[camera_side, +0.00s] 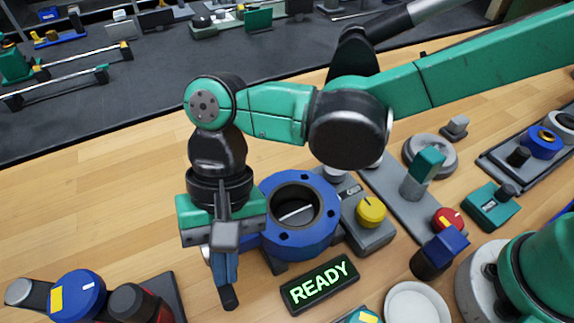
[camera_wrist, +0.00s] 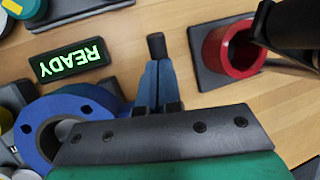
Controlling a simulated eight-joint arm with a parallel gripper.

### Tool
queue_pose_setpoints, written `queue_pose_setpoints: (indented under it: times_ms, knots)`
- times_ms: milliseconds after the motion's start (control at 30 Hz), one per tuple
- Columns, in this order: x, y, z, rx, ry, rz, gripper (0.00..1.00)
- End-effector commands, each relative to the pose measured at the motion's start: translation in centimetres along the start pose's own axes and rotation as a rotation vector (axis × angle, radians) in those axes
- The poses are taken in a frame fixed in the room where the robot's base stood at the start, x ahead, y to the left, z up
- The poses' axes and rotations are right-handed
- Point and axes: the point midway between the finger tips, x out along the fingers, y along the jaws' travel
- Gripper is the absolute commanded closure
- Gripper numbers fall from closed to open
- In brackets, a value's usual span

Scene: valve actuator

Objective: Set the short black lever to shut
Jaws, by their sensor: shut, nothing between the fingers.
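My gripper (camera_side: 229,298) points straight down, its blue fingers shut with black tips together. It hangs at the front left of the blue flanged ring and is empty. The fingers also show at the middle of the wrist view (camera_wrist: 157,46). A stubby black lever-like part (camera_side: 131,303) stands over a red body at the lower left of the side view, apart from my gripper. In the wrist view this black part (camera_wrist: 287,32) reaches from the red cylinder (camera_wrist: 216,56) to the right edge. I cannot tell its setting; its far end is cut off there.
The blue flanged ring (camera_side: 318,232) stands close to my gripper. A lit READY sign (camera_side: 320,284) lies to its right. A blue knob with a yellow mark (camera_side: 76,296) is at the lower left. A yellow knob (camera_side: 370,211) and several fixtures stand right. Bare wood lies left.

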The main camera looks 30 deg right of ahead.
Motion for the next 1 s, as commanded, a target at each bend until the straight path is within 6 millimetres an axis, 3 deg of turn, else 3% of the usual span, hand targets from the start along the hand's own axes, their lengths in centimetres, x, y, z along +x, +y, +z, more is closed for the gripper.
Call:
queue_pose_setpoints:
  times_ms: [333,600,1000]
  knots:
    - [0.2,0.0,0.1,-0.006,0.020,0.001,1.00]
    - [2.2,0.5,0.8,-0.074,0.260,0.000,1.00]
    - [2.7,0.7,0.8,-0.068,0.256,0.000,1.00]
